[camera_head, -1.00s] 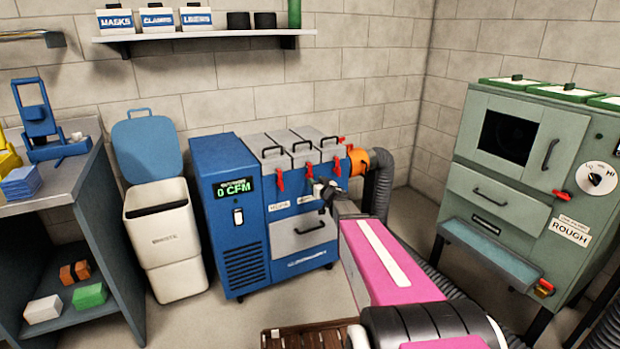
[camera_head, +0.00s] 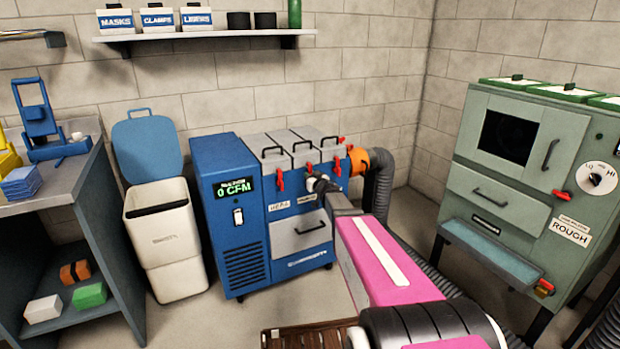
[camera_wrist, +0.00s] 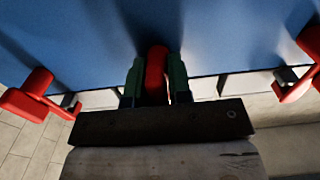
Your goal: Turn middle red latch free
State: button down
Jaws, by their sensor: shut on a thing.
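The blue machine (camera_head: 232,185) has three red latches along its front top edge. The left latch (camera_head: 280,181) and right latch (camera_head: 338,165) hang down in the head view. The middle latch (camera_head: 309,168) is partly hidden by my gripper (camera_head: 314,184). In the wrist view, the middle latch (camera_wrist: 156,75) stands between the green fingers of my gripper (camera_wrist: 157,82), which are shut on it. The left (camera_wrist: 35,97) and right (camera_wrist: 300,85) latches show to either side, clear of the fingers.
Grey lids with black handles (camera_head: 303,148) top the machine. A grey drawer (camera_head: 299,233) sits below the latches. An orange hose collar (camera_head: 358,161) and grey hose (camera_head: 379,186) are close at right. A white bin (camera_head: 163,240) stands to the left.

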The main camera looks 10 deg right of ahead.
jog(key=n, duration=0.4)
jog(key=shift+s+a+n, duration=0.1)
jog(key=shift+a+n, duration=0.05)
jog(key=shift+n, duration=0.15)
jog(key=n, duration=0.4)
jog(key=shift+a+f+n, duration=0.1)
jog(key=shift+a+n, duration=0.05)
jog(key=shift+n, duration=0.15)
jog(key=n, duration=0.4)
jog(key=shift+a+f, duration=0.1)
jog(key=shift+f, duration=0.05)
jog(key=shift+s+f+n, duration=0.1)
jog(key=shift+f+n, duration=0.05)
jog(key=shift+n, duration=2.25)
jog(key=c, duration=1.2)
grip_release()
jog(key=shift+o, duration=0.2)
